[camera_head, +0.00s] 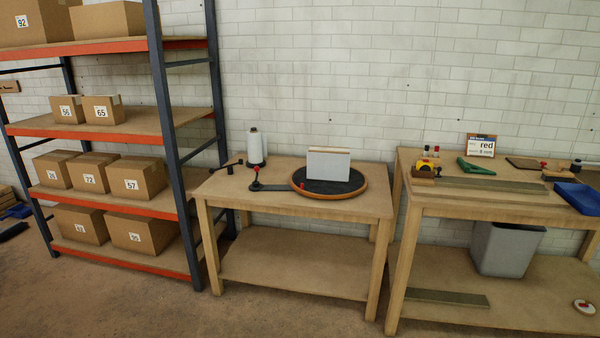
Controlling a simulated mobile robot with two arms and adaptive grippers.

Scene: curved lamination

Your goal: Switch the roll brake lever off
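A white roll (256,147) stands upright at the back left of the middle wooden table (240,198). A small black lever-like part (231,167) lies near the table's back left edge, beside the roll. Another small lever with a red knob (256,171) stands in front of the roll, joined to a dark flat arm (272,187). I cannot tell for certain which one is the roll brake lever, or its on or off position. Neither of my grippers is in view.
A round black turntable (345,185) with an orange rim holds a pale upright panel (328,163). A shelf rack (169,150) with cardboard boxes stands left. A second table (460,204) with tools and a red-word sign (481,146) stands right. The floor in front is clear.

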